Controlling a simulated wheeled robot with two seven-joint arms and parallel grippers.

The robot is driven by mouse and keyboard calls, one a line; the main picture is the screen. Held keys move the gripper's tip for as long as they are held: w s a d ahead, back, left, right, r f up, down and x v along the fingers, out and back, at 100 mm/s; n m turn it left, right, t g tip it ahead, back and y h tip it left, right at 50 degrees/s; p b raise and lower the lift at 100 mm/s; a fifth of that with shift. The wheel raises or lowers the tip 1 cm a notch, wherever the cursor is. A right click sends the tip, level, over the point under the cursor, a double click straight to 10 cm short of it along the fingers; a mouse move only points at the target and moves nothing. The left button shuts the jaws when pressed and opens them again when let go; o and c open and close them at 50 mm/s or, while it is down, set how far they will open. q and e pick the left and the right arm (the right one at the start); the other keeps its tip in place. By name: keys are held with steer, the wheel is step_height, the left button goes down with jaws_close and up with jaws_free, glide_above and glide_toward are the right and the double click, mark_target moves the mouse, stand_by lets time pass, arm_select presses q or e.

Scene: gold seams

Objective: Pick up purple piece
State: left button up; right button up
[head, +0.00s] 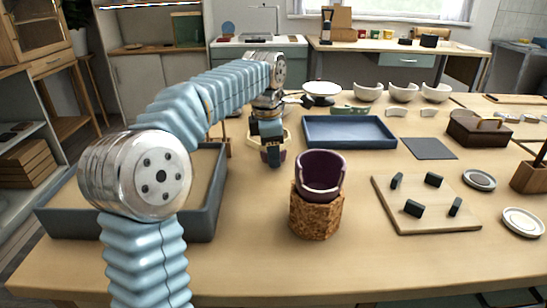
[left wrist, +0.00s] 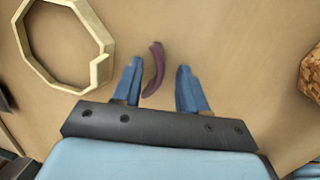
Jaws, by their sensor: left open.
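A curved, dark purple piece (left wrist: 154,72) lies on the wooden table in the left wrist view. My left gripper (left wrist: 159,72) is open above it, with the piece showing between the two blue fingers, nearer the left one. In the head view my left gripper (head: 272,158) points down at the table behind the cork stand, and its fingers mostly hide the piece. A purple cup (head: 320,178) with a broken, uneven rim sits on the cork stand (head: 316,217). My right gripper is not in view.
A pale octagonal ring (left wrist: 25,45) lies left of the fingers in the wrist view. A blue tray (head: 350,143) is behind the cup, and a grey-walled tray (head: 215,200) stands left. A board (head: 430,215) with several dark blocks lies right. The front table is clear.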

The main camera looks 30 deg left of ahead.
arm_select(q)
jaws_close()
steer(key=shift+r, duration=0.1)
